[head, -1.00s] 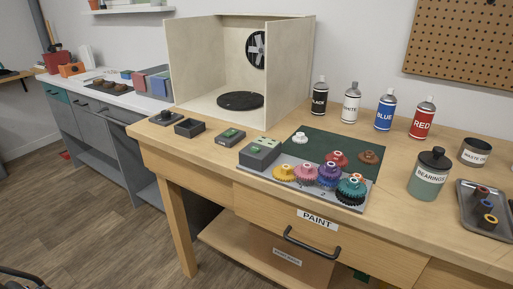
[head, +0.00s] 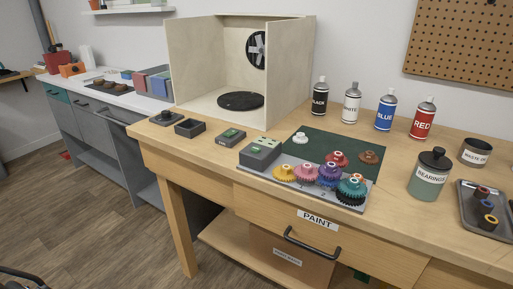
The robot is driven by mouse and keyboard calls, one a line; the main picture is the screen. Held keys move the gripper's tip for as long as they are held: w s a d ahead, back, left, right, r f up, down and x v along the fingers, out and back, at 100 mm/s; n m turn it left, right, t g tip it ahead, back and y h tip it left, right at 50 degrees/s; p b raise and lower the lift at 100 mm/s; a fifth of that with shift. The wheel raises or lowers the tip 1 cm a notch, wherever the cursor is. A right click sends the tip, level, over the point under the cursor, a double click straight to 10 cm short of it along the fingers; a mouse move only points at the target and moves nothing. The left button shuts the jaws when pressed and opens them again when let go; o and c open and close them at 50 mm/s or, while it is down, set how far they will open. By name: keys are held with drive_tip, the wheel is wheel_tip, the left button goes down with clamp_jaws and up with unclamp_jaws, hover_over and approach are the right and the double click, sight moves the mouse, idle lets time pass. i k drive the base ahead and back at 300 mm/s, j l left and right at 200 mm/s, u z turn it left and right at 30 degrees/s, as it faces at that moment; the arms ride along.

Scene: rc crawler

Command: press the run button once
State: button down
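A small dark box with a green button on top (head: 231,134) sits on the wooden bench, left of the gear board. Its front label is too small to read for certain. To its right, a grey block (head: 260,153) stands at the left end of a grey plate carrying yellow, pink, purple and teal gears (head: 327,175). Nothing touches the green-button box. My gripper is not in view.
An open wooden booth (head: 190,62) with a fan (head: 256,49) and black turntable (head: 240,100) stands behind. Paint cans (head: 383,112), a bearings jar (head: 429,175) and a tray (head: 484,222) are right. A shallow dark tray (head: 189,127) and small knobbed box (head: 164,117) are left.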

sight(255, 149)
drive_tip(key=i+j, duration=0.1)
drive_tip(key=j, duration=0.25)
drive_tip(key=i+j, duration=0.15)
drive_tip(key=j, duration=0.2)
drive_tip(key=i+j, duration=0.1)
drive_tip(key=j, duration=0.3)
drive_tip(key=i+j, duration=0.1)
drive_tip(key=j, duration=0.25)
drive_tip(key=z, duration=1.65)
